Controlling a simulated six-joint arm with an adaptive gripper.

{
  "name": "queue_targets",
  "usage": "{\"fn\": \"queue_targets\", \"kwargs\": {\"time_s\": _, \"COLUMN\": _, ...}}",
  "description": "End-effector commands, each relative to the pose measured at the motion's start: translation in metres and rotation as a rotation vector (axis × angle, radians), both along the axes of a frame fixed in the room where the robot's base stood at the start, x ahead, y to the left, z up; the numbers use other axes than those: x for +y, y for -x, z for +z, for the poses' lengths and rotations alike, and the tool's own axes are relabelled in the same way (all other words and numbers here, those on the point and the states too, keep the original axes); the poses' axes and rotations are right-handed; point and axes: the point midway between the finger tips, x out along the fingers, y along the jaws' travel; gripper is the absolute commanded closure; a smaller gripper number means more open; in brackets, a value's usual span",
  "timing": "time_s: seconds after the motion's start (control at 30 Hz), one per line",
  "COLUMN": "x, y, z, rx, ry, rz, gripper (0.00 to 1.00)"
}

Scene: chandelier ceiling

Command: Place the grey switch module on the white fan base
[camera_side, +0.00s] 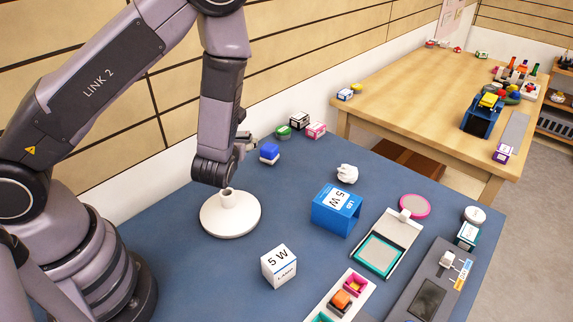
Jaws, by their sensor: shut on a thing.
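The white fan base (231,216), a round disc with a short upright stem, stands on the blue table just below my wrist. My gripper (246,141) is small in view behind my wrist, pointing away to the right, and partly hidden by it. It is shut on a small grey piece, taken to be the grey switch module (251,146), of which little shows. The gripper and the piece are apart from the base, up and to the right of its stem in the picture.
On the blue table (190,265) stand a white 5 W box (279,268), a blue box (336,214), a blue block (269,154) and a crumpled white thing (347,174). Trays and a grey device (428,297) fill the right. A wooden table (420,95) stands behind.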

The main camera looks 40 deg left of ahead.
Motion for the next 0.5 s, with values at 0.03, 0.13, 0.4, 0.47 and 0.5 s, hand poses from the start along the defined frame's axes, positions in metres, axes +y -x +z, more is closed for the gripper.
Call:
{"fn": "queue_targets", "kwargs": {"time_s": 0.03, "x": -0.001, "y": 0.005, "z": 0.004, "rx": -0.005, "ry": 0.003, "rz": 0.070, "gripper": 0.83}}
{"fn": "queue_targets", "kwargs": {"time_s": 0.13, "x": -0.001, "y": 0.020, "z": 0.008, "rx": -0.003, "ry": 0.003, "rz": 0.215, "gripper": 0.83}}
{"fn": "queue_targets", "kwargs": {"time_s": 0.4, "x": -0.011, "y": 0.057, "z": 0.008, "rx": 0.002, "ry": 0.000, "rz": 0.489, "gripper": 0.83}}
{"fn": "queue_targets", "kwargs": {"time_s": 0.47, "x": -0.013, "y": 0.062, "z": 0.007, "rx": 0.001, "ry": 0.001, "rz": 0.523, "gripper": 0.83}}
{"fn": "queue_targets", "kwargs": {"time_s": 0.5, "x": -0.014, "y": 0.065, "z": 0.006, "rx": 0.003, "ry": -0.001, "rz": 0.538, "gripper": 0.83}}
